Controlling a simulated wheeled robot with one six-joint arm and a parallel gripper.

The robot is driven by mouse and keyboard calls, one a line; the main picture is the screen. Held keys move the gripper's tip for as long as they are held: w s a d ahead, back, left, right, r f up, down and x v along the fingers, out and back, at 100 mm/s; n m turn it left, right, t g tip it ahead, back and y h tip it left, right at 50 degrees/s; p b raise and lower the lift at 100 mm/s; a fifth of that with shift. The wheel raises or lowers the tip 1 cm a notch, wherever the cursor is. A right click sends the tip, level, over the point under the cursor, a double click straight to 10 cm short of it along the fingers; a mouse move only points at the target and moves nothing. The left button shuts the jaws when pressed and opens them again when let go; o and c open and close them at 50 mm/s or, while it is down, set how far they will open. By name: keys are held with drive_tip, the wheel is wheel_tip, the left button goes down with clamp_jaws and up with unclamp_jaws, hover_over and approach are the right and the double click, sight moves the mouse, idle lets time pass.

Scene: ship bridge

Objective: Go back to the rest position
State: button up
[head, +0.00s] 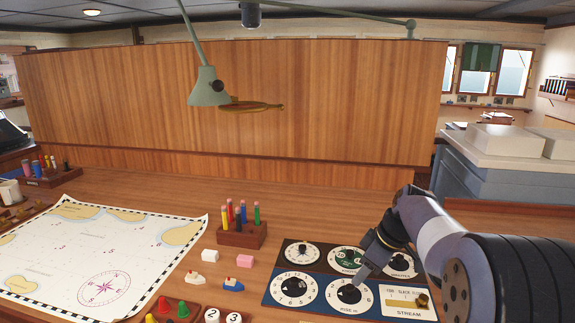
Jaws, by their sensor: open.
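My gripper (366,262) is at the right of the head view, at the end of my dark and grey arm. It is open and points down over the blue dial panel (322,296) on the wooden desk. Its fingertips overlap the edge of the right white dial (350,294) in the picture; I cannot tell whether they touch it. Nothing shows between the fingers. My arm hides part of the panel's right side.
A sea chart (130,262) lies at the left. A wooden pencil holder (241,236) stands mid-desk near small erasers (244,261) and toy boats (233,285). A green lamp (208,88) hangs before the tall wooden panel (320,110). Bare desk lies behind the holder.

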sight(350, 287)
drive_tip(key=x, duration=0.5)
drive_tip(key=shift+a+f, duration=0.15)
drive_tip(key=shift+f, duration=0.1)
drive_tip(key=shift+r+m+p, duration=0.2)
drive_tip(key=shift+m+p, duration=0.2)
drive_tip(key=shift+s+m+t+p, duration=0.15)
drive_tip(key=shift+m+t+p, duration=0.25)
drive_tip(key=shift+m, duration=0.4)
drive_tip(key=m+h+p, duration=0.1)
drive_tip(key=m+p, duration=0.1)
drive_tip(key=m, duration=0.1)
drive_tip(key=m+h+p, duration=0.1)
drive_tip(key=m, duration=0.2)
drive_tip(key=shift+a+t+h+p, duration=0.25)
drive_tip(key=shift+t+h+p, duration=0.05)
drive_tip(key=shift+t+p, duration=0.1)
drive_tip(key=shift+a+m+h+p, duration=0.15)
drive_tip(key=shift+m+h+p, duration=0.4)
drive_tip(key=shift+m, duration=1.05)
drive_tip(key=shift+a+f+m+h, duration=0.1)
drive_tip(key=shift+m+h, duration=0.4)
drive_tip(key=shift+m, duration=0.6)
drive_tip(key=shift+a+m+h, duration=0.1)
drive_tip(key=shift+m+h, duration=0.35)
drive_tip(key=shift+m, duration=0.65)
drive_tip(key=shift+b+v, duration=0.4)
drive_tip(key=shift+v, duration=1.65)
